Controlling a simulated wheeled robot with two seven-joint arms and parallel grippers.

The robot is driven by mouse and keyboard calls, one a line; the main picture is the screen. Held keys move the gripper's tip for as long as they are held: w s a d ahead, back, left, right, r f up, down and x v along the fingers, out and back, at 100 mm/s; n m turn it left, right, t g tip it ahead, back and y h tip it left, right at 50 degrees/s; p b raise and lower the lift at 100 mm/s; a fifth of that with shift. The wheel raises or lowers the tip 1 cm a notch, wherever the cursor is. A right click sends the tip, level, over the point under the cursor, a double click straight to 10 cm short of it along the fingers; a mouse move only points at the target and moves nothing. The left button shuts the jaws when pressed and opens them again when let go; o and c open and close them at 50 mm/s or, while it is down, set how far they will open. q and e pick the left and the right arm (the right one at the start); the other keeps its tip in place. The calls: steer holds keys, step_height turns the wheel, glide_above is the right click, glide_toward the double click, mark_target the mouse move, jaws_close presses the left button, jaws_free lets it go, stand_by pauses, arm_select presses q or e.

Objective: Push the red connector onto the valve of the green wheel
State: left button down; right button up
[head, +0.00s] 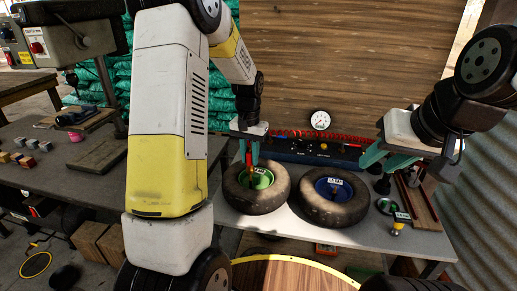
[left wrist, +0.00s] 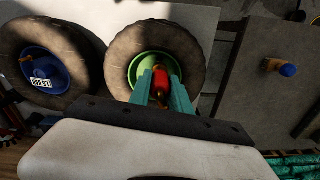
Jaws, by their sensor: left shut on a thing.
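The green wheel (head: 241,202) is a dark tyre with a green hub, lying flat on the grey table; it also shows in the left wrist view (left wrist: 188,45). My left gripper (head: 249,163) points down over the green hub, shut on the red connector (head: 249,171). In the left wrist view the connector (left wrist: 162,80) sits between the teal fingers, over the near part of the hub. The valve is hidden, so I cannot tell whether the connector touches it. My right gripper (head: 386,163) is empty, its teal fingers apart, above the table's right side.
A blue-hubbed wheel (head: 334,216) lies just right of the green one. Behind them are a dark blue unit (head: 290,152), a red coiled hose (head: 300,134) and a round gauge (head: 320,120). A small tagged yellow item (head: 398,226) stands at front right.

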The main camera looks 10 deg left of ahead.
mark_target(250, 149)
arm_select(q)
steer(key=shift+f, duration=1.9)
stand_by(1.2)
steer(key=c, duration=1.1)
jaws_free()
steer(key=o, duration=0.5)
steer(key=shift+o, duration=0.2)
steer(key=shift+r, duration=0.1)
steer(key=shift+r, duration=3.95)
